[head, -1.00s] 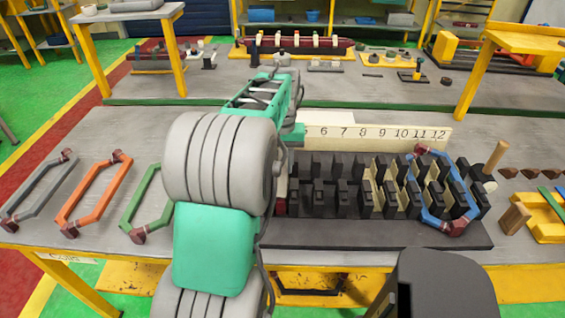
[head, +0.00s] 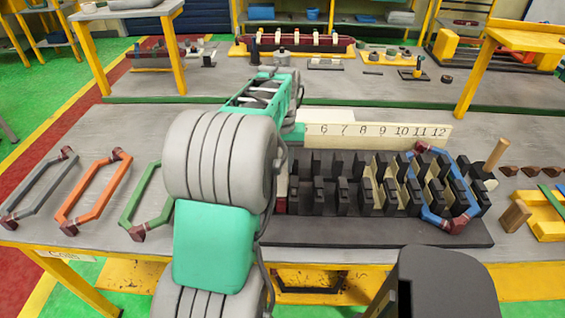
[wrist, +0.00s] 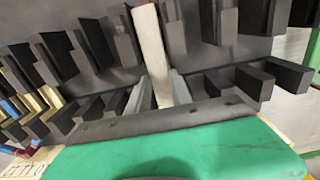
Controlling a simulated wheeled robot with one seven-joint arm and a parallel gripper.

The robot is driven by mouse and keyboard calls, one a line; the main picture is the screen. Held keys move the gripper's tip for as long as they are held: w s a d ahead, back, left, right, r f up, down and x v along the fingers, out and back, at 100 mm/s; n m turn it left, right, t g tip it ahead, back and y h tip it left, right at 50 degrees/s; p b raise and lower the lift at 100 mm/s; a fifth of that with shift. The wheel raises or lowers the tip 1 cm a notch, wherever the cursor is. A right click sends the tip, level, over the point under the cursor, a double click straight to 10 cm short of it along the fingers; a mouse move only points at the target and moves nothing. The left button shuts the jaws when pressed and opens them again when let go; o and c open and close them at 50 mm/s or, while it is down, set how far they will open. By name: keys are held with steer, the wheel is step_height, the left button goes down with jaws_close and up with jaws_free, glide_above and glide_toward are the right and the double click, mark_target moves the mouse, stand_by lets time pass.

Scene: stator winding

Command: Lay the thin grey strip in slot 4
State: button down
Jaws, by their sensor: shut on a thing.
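The dark stator block (head: 400,236) lies on the table with two rows of black teeth; its number board (head: 375,134) shows 6 to 12, and the lower numbers are hidden by my arm. My gripper (wrist: 159,92) is shut on a pale grey-white strip (wrist: 149,40) with a dark red side, which runs out between rows of teeth in the wrist view. The gripper is hidden there, and whether the strip touches the slot floor cannot be told.
A blue coil (head: 432,212) sits around teeth at the right end, where several slots have cream linings. Grey (head: 40,187), orange (head: 95,190) and green (head: 148,200) coils lie at the left. A wooden peg (head: 515,217) and a yellow tray (head: 545,220) stand at the right.

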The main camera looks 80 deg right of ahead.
mark_target(282, 170)
steer(key=shift+f, duration=0.25)
steer(key=c, duration=1.1)
jaws_free()
steer(key=shift+o, duration=0.2)
steer(key=shift+r, duration=0.1)
steer(key=shift+r+p, duration=0.65)
steer(key=shift+r, duration=0.1)
step_height(282, 170, up, 7)
steer(key=p, duration=0.5)
steer(key=shift+r+p, duration=0.2)
steer(key=shift+p, duration=0.15)
